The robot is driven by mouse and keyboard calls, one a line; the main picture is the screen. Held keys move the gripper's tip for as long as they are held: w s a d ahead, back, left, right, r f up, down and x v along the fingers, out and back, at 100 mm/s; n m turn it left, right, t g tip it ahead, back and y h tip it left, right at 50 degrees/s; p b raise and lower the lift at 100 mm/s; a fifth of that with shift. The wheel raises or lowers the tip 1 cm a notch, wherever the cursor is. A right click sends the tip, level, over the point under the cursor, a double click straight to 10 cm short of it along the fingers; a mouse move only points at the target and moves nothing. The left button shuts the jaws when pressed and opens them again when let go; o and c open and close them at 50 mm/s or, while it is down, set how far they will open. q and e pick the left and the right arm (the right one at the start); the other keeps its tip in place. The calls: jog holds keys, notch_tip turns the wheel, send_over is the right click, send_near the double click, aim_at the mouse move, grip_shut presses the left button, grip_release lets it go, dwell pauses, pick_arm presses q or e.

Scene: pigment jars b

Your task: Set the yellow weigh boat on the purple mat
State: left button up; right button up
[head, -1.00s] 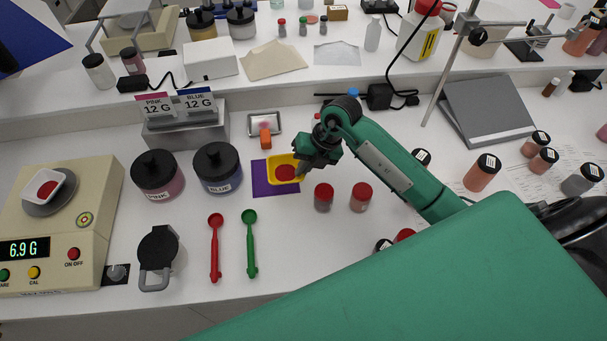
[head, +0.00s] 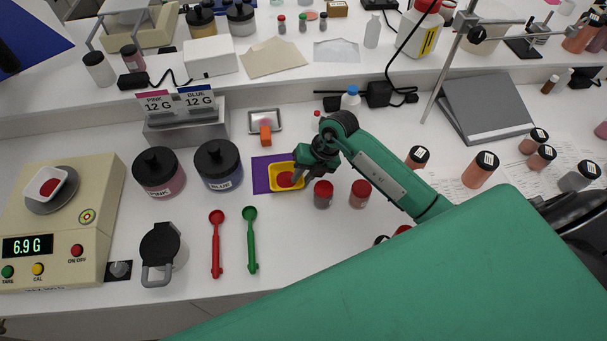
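The yellow weigh boat (head: 274,184) holds red powder and looks level over the right part of the purple mat (head: 260,174). It is very low; I cannot tell whether its base touches the mat. The mat's left strip and part of its far edge show; the rest is covered by the boat and gripper. My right gripper (head: 297,178) comes in from the right, its fingertips at the boat's right rim and apparently shut on it. The fingertips are small and partly hidden. My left gripper is not in view.
Two red-capped jars (head: 323,194) (head: 360,194) stand just right of the mat. The blue jar (head: 219,166) and pink jar (head: 158,173) stand left. Red (head: 216,245) and green (head: 250,240) spoons lie in front. A scale (head: 85,225) holds a white boat (head: 48,186).

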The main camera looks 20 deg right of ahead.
jog(key=b+v, duration=0.2)
jog(key=v, duration=1)
jog(key=shift+b, duration=0.4)
jog(key=shift+a, duration=0.1)
